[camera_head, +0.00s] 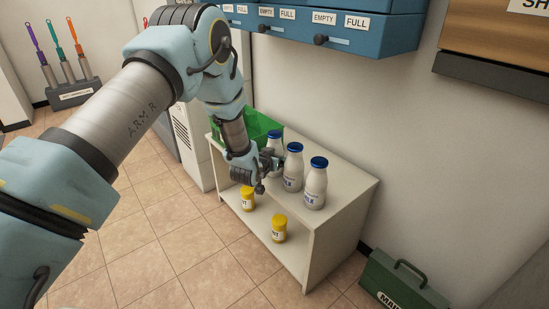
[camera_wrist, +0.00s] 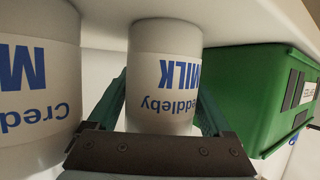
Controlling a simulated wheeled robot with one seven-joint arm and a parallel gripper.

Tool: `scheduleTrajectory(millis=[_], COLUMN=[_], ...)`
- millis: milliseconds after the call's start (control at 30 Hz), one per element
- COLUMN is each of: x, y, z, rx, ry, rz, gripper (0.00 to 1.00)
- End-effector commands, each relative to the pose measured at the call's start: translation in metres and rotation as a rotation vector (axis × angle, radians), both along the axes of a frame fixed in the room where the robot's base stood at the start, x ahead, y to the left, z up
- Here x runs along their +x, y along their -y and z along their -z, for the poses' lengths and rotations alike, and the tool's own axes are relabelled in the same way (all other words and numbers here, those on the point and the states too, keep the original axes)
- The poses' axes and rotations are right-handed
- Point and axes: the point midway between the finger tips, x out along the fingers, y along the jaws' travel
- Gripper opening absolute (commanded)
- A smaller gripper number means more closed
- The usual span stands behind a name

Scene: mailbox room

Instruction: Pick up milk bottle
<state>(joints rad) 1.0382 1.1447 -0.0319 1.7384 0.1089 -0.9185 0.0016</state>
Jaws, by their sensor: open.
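Three white milk bottles with blue caps stand upright in a row on the top of a white shelf unit (camera_head: 345,190): a left one (camera_head: 276,142), a middle one (camera_head: 293,168) and a right one (camera_head: 316,184). My gripper (camera_head: 272,163) is low at the left bottle, partly hiding its lower part. In the wrist view, my open gripper (camera_wrist: 160,120) has one finger on each side of the left bottle (camera_wrist: 165,70), which appears upside down. Whether the fingers touch it is unclear. Another milk bottle (camera_wrist: 38,80) stands close beside, cut off by the picture's edge.
A green crate (camera_head: 262,124) stands behind the left bottle; it also shows in the wrist view (camera_wrist: 235,90). Two yellow jars (camera_head: 279,229) stand on the lower shelf. Blue mailboxes (camera_head: 385,35) hang above. A green toolbox (camera_head: 400,285) is on the floor.

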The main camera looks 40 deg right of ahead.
Motion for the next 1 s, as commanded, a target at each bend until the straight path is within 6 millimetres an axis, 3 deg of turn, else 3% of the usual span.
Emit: scheduleTrajectory(millis=[67,800,1000], x=[0.0,-0.0001,-0.0001], y=[-0.0002,-0.0007,-0.0007], z=[-0.0001,0.0,0.0001], rx=[0.0,0.001,0.001], ry=[0.0,0.0,0.0], rz=[0.0,0.0,0.0], gripper=[0.83,0.0,0.0])
